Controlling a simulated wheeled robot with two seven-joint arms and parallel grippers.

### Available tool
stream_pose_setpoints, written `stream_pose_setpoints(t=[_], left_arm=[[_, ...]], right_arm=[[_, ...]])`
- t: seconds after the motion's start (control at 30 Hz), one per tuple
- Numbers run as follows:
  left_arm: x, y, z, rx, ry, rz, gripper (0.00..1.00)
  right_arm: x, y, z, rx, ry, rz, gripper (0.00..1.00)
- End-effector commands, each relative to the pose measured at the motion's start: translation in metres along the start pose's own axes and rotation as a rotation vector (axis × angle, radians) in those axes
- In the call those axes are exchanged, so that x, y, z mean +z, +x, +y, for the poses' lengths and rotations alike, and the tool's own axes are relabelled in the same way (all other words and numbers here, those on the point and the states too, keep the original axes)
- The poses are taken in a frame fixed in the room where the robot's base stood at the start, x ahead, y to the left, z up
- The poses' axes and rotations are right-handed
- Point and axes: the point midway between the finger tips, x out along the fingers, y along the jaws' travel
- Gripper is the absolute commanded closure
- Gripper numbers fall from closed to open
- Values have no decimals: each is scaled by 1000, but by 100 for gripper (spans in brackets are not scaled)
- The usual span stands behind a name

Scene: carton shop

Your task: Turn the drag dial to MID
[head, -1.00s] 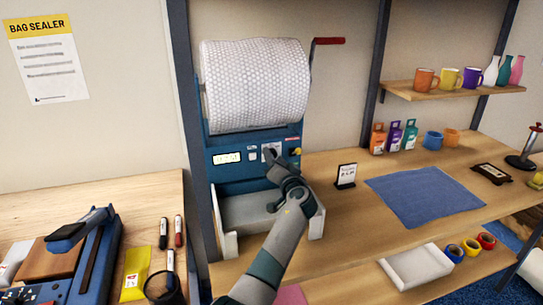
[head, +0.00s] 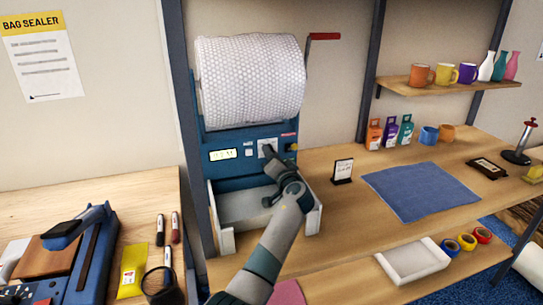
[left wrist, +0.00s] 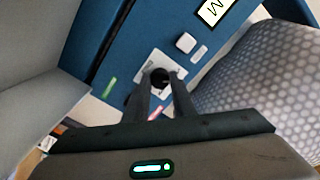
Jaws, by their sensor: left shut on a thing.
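The blue bubble-wrap machine (head: 240,178) stands at the back of the bench with a large roll (head: 250,80) on top. Its front carries a lit display (head: 223,154), too small to read fully; in the left wrist view an "M" shows on part of the display (left wrist: 214,10). The drag dial (left wrist: 160,77) is a small dark knob on a pale plate (left wrist: 143,67). My left gripper (head: 267,153) is at the machine's front panel; in the left wrist view its fingers (left wrist: 163,84) are closed around the dial. The dial's setting cannot be read. My right gripper is not in view.
A pale square button (left wrist: 186,43) sits beside the dial. A red-handled crank (head: 325,37) sticks out at the roll's right. A white tray (head: 228,243) lies below the panel. A small sign (head: 342,171) and a blue mat (head: 420,192) lie to the right.

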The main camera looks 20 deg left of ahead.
Motion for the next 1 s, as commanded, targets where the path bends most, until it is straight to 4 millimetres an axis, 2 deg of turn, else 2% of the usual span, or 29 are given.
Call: stream_pose_setpoints(t=[0.37,0.7,1.0], left_arm=[[0,0,-1,-1,273,0,99],[-1,0,-2,0,571,-1,99],[-1,0,-2,-1,740,0,99]], right_arm=[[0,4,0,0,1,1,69],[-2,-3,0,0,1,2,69],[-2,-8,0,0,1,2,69]])
